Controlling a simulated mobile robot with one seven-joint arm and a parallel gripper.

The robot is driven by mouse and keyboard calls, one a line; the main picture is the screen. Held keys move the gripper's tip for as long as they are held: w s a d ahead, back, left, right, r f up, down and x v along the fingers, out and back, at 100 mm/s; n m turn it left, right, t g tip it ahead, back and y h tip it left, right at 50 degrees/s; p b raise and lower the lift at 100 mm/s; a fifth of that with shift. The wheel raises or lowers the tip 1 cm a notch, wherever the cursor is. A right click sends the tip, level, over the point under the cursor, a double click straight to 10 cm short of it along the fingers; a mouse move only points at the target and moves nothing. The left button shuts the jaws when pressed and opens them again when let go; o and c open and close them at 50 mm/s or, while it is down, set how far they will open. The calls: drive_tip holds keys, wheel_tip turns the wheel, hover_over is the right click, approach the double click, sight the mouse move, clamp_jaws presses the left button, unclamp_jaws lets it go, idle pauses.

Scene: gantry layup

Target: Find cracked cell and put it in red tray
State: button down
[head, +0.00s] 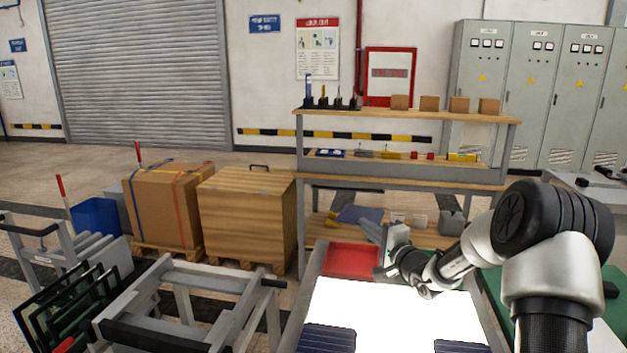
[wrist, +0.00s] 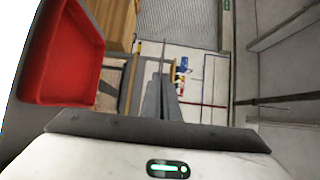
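Two dark blue cells with pale grid lines lie on the bright white lit surface (head: 395,310). One cell (head: 328,338) is at its front left, and the other (head: 460,347) is at the front right, cut by the picture edge. I cannot see a crack in either. The red tray (head: 352,260) is at the back left of the lit surface and looks empty; it also shows in the wrist view (wrist: 62,50). My gripper (head: 368,230) is raised near the tray's right side, with no cell visible at it. Its grey fingers (wrist: 160,98) look close together, but their gap is unclear.
A wooden shelf bench (head: 410,185) with small parts stands behind the lit table. A metal frame stand (head: 190,310), a wooden crate (head: 247,215) and a strapped cardboard box (head: 165,200) are to the left. A green surface (head: 615,290) lies at right.

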drive_tip(key=shift+w+f, duration=0.1)
drive_tip(key=shift+w, duration=0.05)
wheel_tip(320, 180, down, 6)
drive_tip(key=shift+r+b, duration=0.15)
drive_tip(key=shift+b, duration=0.9)
drive_tip(key=c, duration=2)
unclamp_jaws()
drive_tip(key=p+v, duration=0.1)
drive_tip(key=v, duration=1.6)
drive_tip(key=shift+s+d, duration=0.1)
drive_tip(key=shift+s, duration=0.15)
